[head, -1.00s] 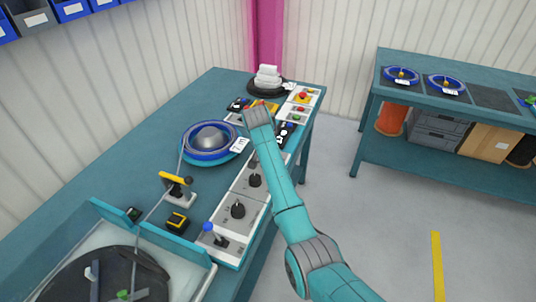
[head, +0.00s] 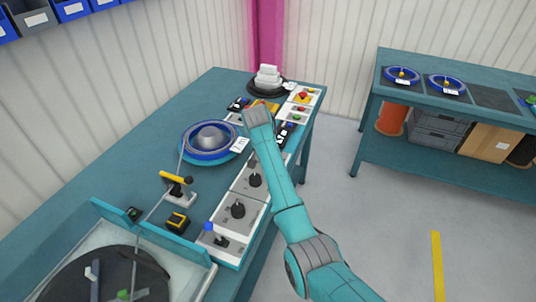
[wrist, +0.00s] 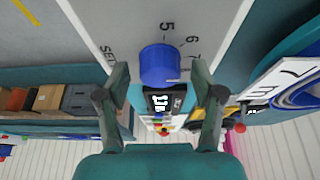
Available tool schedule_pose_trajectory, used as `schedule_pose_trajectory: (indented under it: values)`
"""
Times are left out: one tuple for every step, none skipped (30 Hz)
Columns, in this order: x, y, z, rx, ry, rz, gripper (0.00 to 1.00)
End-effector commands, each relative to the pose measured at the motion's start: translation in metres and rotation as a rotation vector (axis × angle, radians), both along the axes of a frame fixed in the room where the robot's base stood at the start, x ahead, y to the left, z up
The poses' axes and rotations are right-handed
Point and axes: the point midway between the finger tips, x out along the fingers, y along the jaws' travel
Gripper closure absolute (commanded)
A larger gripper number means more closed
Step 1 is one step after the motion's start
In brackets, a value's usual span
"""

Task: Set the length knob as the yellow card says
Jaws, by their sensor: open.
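In the wrist view a blue round knob (wrist: 159,64) stands on a grey panel (wrist: 105,18). The numerals 5, 6 and 7 are printed around it, and the word SET is at its left. My gripper (wrist: 161,78) is open, with one finger on each side of the knob; I cannot tell whether either touches it. In the head view my arm's end (head: 258,116) is over the far part of the bench, and the fingers and blue knob are hidden. A yellow item (head: 268,105) shows just behind it; I cannot read it or tell whether it is the card.
A blue reel (head: 207,153) with a white tag (head: 240,145) lies left of my arm. Black knobs (head: 238,208) and a blue-tipped lever (head: 208,227) stand on nearer panels. White stacked items (head: 268,76) are at the far end. A second bench (head: 470,185) is at right.

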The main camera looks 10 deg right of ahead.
Motion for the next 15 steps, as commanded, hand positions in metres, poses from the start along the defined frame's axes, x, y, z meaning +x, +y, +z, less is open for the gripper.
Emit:
schedule_pose_trajectory:
  values:
    - [0.000, 0.001, 0.003, 0.000, -0.002, 0.000, 0.33]
    - [-0.001, 0.002, 0.006, 0.000, -0.003, 0.001, 0.33]
    - [-0.002, 0.003, 0.010, 0.000, -0.002, 0.000, 0.33]
    - [-0.004, 0.004, 0.014, 0.000, -0.003, 0.001, 0.33]
    - [-0.005, 0.005, 0.018, 0.000, -0.004, 0.001, 0.33]
    - [-0.007, 0.006, 0.024, 0.000, -0.003, 0.001, 0.33]
    - [-0.009, 0.007, 0.030, 0.000, -0.004, 0.001, 0.33]
    - [-0.011, 0.009, 0.035, 0.000, -0.004, 0.001, 0.33]
    - [-0.013, 0.011, 0.043, 0.000, -0.005, 0.000, 0.33]
    - [-0.015, 0.012, 0.049, 0.001, -0.003, 0.001, 0.33]
    - [-0.017, 0.014, 0.055, 0.001, -0.004, 0.000, 0.33]
    - [-0.020, 0.016, 0.062, 0.001, -0.003, 0.001, 0.33]
    - [-0.021, 0.017, 0.068, 0.001, -0.005, 0.002, 0.33]
    - [-0.023, 0.019, 0.073, 0.001, -0.003, 0.001, 0.33]
    - [-0.025, 0.020, 0.079, 0.001, -0.003, 0.001, 0.33]
